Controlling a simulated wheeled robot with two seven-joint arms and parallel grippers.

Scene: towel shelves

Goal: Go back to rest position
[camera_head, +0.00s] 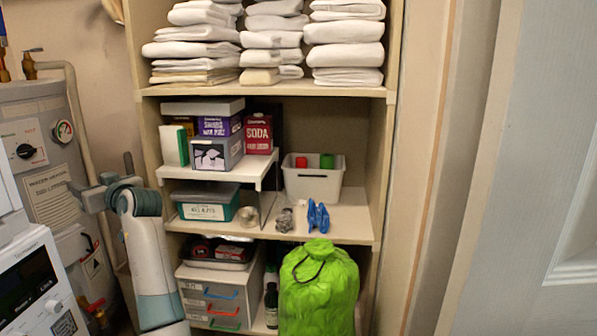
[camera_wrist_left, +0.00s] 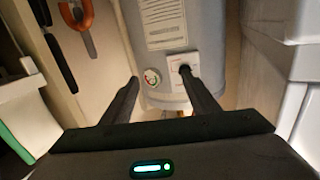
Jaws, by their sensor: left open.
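My left arm rises from the bottom left of the head view, in front of the shelf's left side. It bends at the wrist, with its gripper end (camera_head: 88,197) turned left toward the boiler. In the left wrist view my left gripper (camera_wrist_left: 160,77) is open, with two dark fingers apart and nothing between them. The grey boiler (camera_head: 42,160) with its round gauge and black knob lies beyond the fingers, and it also shows in the left wrist view (camera_wrist_left: 186,35). My right gripper is not in view.
The wooden shelf (camera_head: 388,130) holds stacked white towels (camera_head: 345,45), boxes, a white bin (camera_head: 313,182) and a green bag (camera_head: 318,290). A white washer (camera_head: 40,285) stands lower left. A pale door (camera_head: 540,170) fills the right side.

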